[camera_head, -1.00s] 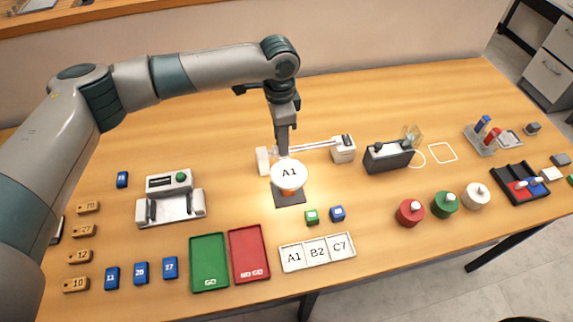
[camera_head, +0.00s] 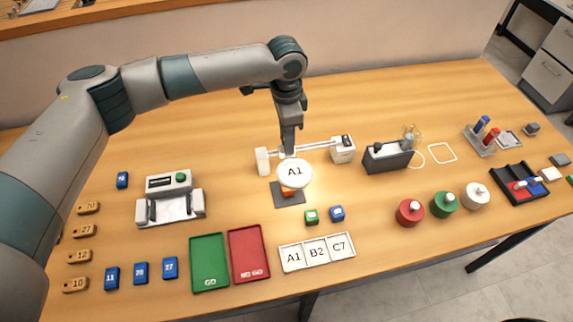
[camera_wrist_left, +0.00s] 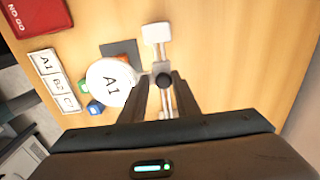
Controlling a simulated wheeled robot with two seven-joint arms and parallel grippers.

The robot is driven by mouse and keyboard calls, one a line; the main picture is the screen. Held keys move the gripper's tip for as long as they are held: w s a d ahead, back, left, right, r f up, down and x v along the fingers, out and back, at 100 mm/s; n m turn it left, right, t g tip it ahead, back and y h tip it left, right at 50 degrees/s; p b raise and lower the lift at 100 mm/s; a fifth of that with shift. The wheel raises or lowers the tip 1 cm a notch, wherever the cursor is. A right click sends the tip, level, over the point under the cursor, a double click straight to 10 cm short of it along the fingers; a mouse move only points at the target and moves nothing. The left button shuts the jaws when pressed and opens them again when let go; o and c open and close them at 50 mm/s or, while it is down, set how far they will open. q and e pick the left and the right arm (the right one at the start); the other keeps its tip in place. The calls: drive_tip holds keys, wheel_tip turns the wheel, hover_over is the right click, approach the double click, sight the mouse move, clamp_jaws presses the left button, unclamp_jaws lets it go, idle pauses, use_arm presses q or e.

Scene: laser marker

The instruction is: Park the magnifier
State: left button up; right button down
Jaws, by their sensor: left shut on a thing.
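The magnifier (camera_head: 295,172) is a white round lens disc showing "A1", on a slider along a pale rail (camera_head: 318,146) between two white end posts. Its disc also shows in the left wrist view (camera_wrist_left: 110,83). My left gripper (camera_head: 288,153) is shut on the magnifier's dark knob (camera_wrist_left: 163,80), just behind the disc and over the rail. The disc hangs over a dark square pad (camera_head: 282,198) and partly hides an orange block (camera_head: 289,191) on it. The right gripper is not in view.
Green (camera_head: 311,217) and blue (camera_head: 337,213) cubes lie front right of the pad. In front are a GO tray (camera_head: 209,285), a NO GO tray (camera_head: 249,276) and a lettered tray (camera_head: 318,264). A dark grey box (camera_head: 388,158) stands right of the rail's right post (camera_head: 343,150).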

use_arm(q)
drive_tip(key=shift+w+d+f, duration=0.15)
drive_tip(key=shift+d+f, duration=0.4)
drive_tip(key=shift+d, duration=0.25)
drive_tip(key=shift+w+d+f, duration=0.1)
drive_tip(key=shift+d+f, duration=0.4)
drive_tip(key=shift+d, duration=0.3)
drive_tip(key=shift+w+d+b, duration=0.15)
drive_tip(key=shift+w+d, duration=0.05)
drive_tip(key=shift+d, duration=0.65)
drive_tip(key=shift+w+d+b, duration=0.1)
drive_tip(key=shift+w+d, duration=0.1)
drive_tip(key=shift+d, duration=0.7)
drive_tip(key=shift+w+d+b, duration=0.15)
drive_tip(key=shift+w+d, duration=0.05)
drive_tip(key=shift+d, duration=0.65)
drive_tip(key=o, duration=0.6)
drive_tip(key=shift+w, duration=0.1)
drive_tip(key=shift+o, duration=0.2)
drive_tip(key=shift+r, duration=0.1)
wheel_tip(320, 180, up, 3)
drive_tip(key=p, duration=0.3)
wheel_tip(320, 180, up, 4)
drive_tip(key=p, duration=0.4)
hover_over(318, 146)
drive_tip(key=shift+w+d, duration=0.25)
drive_tip(key=shift+w, duration=0.05)
